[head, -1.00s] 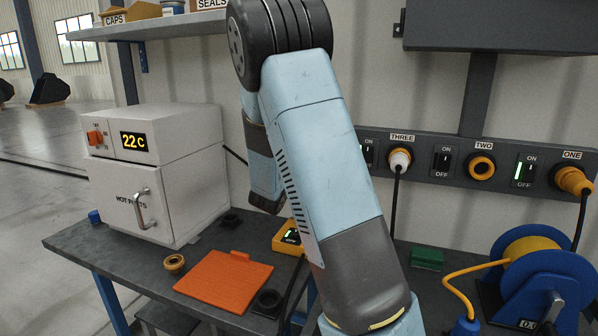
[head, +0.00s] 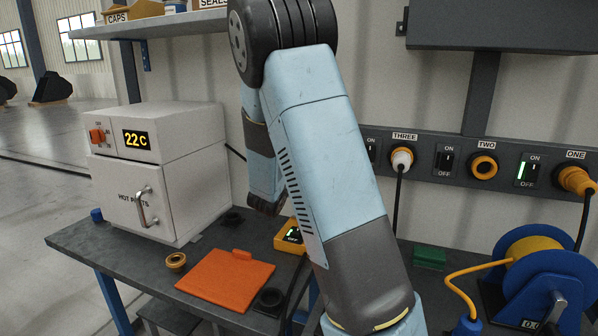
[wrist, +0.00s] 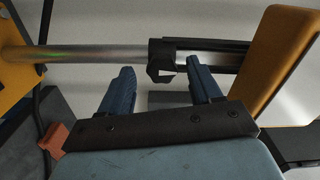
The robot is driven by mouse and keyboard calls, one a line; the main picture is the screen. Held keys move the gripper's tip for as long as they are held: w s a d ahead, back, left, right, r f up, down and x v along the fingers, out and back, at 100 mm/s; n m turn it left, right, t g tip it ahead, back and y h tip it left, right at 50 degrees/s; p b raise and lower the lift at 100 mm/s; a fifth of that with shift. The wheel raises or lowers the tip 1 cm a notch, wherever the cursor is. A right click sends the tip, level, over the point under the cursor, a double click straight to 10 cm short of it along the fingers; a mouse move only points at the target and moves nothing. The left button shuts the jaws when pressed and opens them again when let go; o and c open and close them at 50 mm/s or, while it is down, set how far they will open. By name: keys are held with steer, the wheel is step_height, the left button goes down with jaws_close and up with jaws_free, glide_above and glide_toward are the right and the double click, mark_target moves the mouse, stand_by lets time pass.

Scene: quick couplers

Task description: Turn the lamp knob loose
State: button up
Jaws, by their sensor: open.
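My gripper (wrist: 160,84) is open in the wrist view, its two blue fingers apart and nothing held between them. Just beyond the fingertips is a dark, notched fitting (wrist: 160,72) on a shiny metal tube (wrist: 90,55). It may be the lamp knob, but I cannot tell for sure. The fitting appears between the fingertips; I cannot tell whether they touch it. In the head view my own arm covers the middle, my finger tips are hidden, and no lamp knob can be made out.
A yellow panel (wrist: 280,60) stands close on the right in the wrist view. The head view shows a white oven (head: 160,170), an orange plate (head: 225,282), a yellow box (head: 288,237), a blue cable reel (head: 555,275) and a socket rail (head: 465,170).

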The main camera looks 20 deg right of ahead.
steer(key=v, duration=1.2)
steer(key=shift+a, duration=0.1)
steer(key=s+d+r+m+g+y, duration=0.2)
steer(key=s+d+m+g, duration=0.25)
steer(key=s+m, duration=0.65)
steer(key=s+d+r+m+g+y, duration=0.1)
steer(key=s+d+m+g, duration=0.45)
steer(key=m, duration=0.85)
steer(key=s+a+r+m+t+y, duration=0.1)
steer(key=s+a+r+m+y, duration=0.2)
steer(key=m, duration=0.8)
steer(key=s+a+r+m+t+y, duration=0.1)
steer(key=s+a+r+m+y, duration=0.1)
steer(key=s+a+m+y, duration=0.4)
steer(key=s+a+m, duration=0.4)
steer(key=a+m, duration=0.1)
steer(key=shift+s+r+t+y, duration=0.35)
steer(key=shift+r+t+y, duration=0.05)
